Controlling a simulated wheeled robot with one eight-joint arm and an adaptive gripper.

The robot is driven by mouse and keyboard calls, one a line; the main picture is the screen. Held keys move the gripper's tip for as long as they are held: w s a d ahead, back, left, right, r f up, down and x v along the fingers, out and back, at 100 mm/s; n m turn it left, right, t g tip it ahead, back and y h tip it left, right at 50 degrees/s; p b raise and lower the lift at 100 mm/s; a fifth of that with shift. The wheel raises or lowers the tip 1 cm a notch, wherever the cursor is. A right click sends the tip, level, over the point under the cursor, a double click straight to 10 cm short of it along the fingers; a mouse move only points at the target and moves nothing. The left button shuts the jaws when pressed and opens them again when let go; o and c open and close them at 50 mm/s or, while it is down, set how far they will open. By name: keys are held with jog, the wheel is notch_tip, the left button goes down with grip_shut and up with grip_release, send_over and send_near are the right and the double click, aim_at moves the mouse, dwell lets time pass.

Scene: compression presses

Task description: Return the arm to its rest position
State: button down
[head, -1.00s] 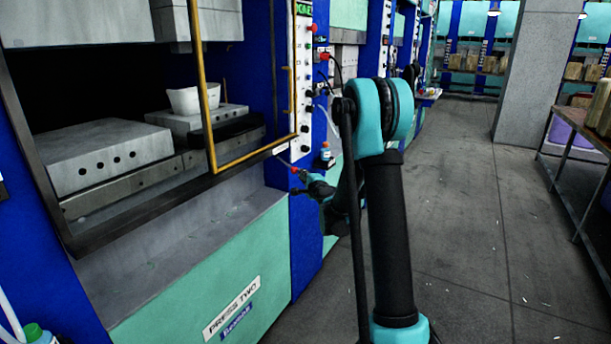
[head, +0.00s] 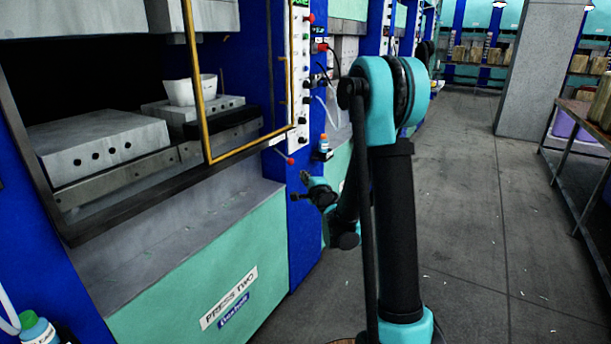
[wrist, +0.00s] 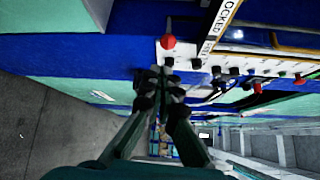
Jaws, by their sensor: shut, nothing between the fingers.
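My gripper (head: 301,190) is shut and empty in the head view, beside the blue column at the right of press two. My teal and black arm (head: 396,200) stands bent in the middle of that view, its elbow raised. In the wrist view the closed fingers (wrist: 159,80) point toward the control panel (wrist: 230,60). A red knob (wrist: 168,42) shows just beyond the fingertips, with a visible gap. In the head view a small red-tipped lever (head: 290,161) is above the gripper, apart from it.
Press two (head: 190,270) fills the left, with a yellow guard frame (head: 202,120) and a white container (head: 190,90) inside. A small bottle (head: 324,146) stands by the column. A table (head: 585,135) is at the right.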

jog(key=s+f+n+g+y, duration=0.1)
jog(key=s+f+n+g, duration=0.15)
jog(key=s+n, duration=0.4)
jog(key=s+f+n+g, duration=0.1)
jog(key=s+n+g, duration=0.25)
jog(key=s, duration=0.55)
jog(key=s+d+f+n+g+h, duration=0.1)
jog(key=s+d+f+n+g, duration=0.1)
jog(key=s, duration=0.5)
jog(key=s+d+f+n+g+h, duration=0.2)
jog(key=s+d+f+n, duration=0.1)
jog(key=s, duration=0.5)
jog(key=s+d+f+n+g+h, duration=0.2)
jog(key=s+d+f, duration=0.2)
jog(key=s+d, duration=0.2)
jog(key=shift+s+f+g, duration=0.2)
jog(key=shift+s+g, duration=0.1)
jog(key=shift+s, duration=0.8)
jog(key=c, duration=2.2)
grip_release()
